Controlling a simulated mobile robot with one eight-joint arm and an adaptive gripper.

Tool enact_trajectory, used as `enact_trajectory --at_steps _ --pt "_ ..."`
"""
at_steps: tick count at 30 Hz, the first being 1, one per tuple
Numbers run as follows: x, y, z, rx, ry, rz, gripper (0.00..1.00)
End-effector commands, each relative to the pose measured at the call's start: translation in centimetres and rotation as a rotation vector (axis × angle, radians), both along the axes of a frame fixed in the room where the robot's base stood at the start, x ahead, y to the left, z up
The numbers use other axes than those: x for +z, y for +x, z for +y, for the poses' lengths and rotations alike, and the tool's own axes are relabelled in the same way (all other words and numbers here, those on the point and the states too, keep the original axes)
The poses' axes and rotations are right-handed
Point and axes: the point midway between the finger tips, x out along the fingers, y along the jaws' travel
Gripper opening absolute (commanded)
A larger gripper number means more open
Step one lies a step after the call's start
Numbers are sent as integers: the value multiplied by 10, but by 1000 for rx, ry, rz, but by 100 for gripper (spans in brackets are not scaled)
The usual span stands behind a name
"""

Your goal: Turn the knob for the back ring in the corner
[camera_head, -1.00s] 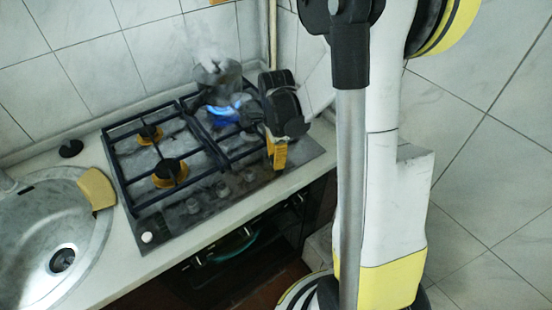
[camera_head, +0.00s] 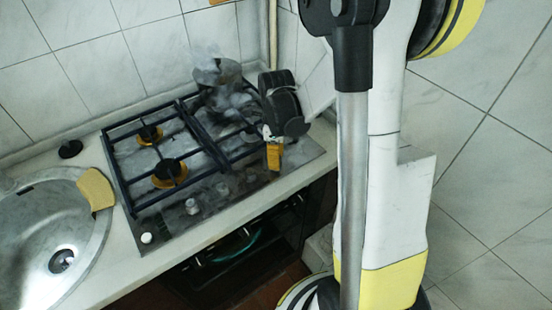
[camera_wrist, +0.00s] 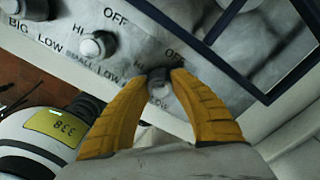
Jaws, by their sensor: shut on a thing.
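A gas hob (camera_head: 160,220) with dark pan supports is set in the counter. A pot (camera_head: 215,73) stands at its back right corner, partly veiled by whitish smoke or steam. No flame shows on the rings. My gripper (camera_head: 273,168) is over the right end of the hob's front edge. In the wrist view, the yellow fingers of my gripper (camera_wrist: 160,76) are closed around a knob (camera_wrist: 160,92), partly hidden between the tips. Another knob (camera_wrist: 97,45), with HI and OFF printed by it, sits to the left, apart from my fingers.
More knobs (camera_head: 192,206) line the hob's front edge. A round sink (camera_head: 35,250) with a yellow sponge (camera_head: 96,189) on its rim lies left. The tiled wall is close behind the hob. A dark oven (camera_head: 240,245) is below the counter.

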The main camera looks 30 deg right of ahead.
Motion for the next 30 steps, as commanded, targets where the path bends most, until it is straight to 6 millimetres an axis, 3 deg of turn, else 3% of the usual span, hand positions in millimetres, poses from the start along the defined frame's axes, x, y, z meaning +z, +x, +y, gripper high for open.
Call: enact_trajectory --at_steps 8,9,12,23,30 --pt "0 0 0 -1 0 0 0" --pt "0 0 0 -1 0 0 29" --pt "0 0 0 -1 0 0 53" --pt "5 0 0 0 0 0 53" --pt "49 0 0 0 0 0 53"
